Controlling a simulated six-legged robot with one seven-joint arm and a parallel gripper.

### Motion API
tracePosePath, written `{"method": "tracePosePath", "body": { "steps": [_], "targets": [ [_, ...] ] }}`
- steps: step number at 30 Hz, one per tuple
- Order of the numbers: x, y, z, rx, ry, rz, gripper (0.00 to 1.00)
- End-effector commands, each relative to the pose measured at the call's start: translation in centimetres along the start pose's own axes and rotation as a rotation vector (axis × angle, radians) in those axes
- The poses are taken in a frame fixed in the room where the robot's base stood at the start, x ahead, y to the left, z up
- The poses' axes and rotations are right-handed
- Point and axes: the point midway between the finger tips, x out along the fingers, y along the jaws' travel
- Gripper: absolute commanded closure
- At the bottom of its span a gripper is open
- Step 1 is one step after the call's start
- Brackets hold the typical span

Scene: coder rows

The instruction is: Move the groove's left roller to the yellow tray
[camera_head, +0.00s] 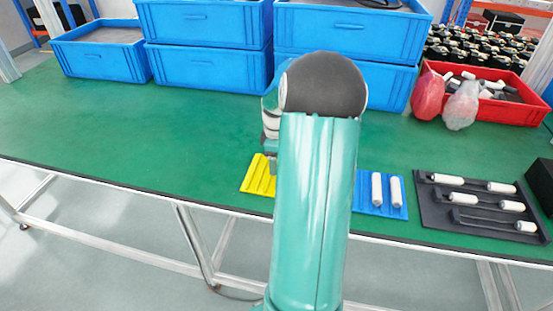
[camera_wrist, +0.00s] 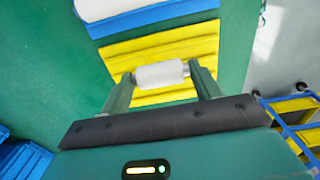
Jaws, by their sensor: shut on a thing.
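My gripper (camera_wrist: 162,73) is shut on a white roller (camera_wrist: 158,77) in the wrist view, with one finger at each end of it. The roller is over the ridged yellow tray (camera_wrist: 165,45); I cannot tell whether it touches the tray. In the head view the yellow tray (camera_head: 257,176) shows left of my arm, partly covered by it. My gripper and the held roller are hidden behind my arm in the head view.
A dark tray (camera_head: 434,208) with several white-ended rollers lies on the right. A red crate (camera_head: 520,108) with bagged parts stands behind it. Blue crates (camera_head: 207,67) line the back. The green table top (camera_head: 120,140) is clear on the left.

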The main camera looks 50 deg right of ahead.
Motion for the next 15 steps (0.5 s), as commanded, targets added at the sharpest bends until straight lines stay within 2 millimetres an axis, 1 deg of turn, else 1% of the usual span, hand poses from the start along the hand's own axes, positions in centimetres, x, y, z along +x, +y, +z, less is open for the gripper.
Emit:
{"method": "tracePosePath", "body": {
  "steps": [5, 15],
  "targets": [
    [0.43, -0.02, 0.10, 0.000, -0.001, -0.001, 0.65],
    [0.42, -0.01, 0.09, 0.000, 0.000, 0.000, 0.65]
  ]
}}
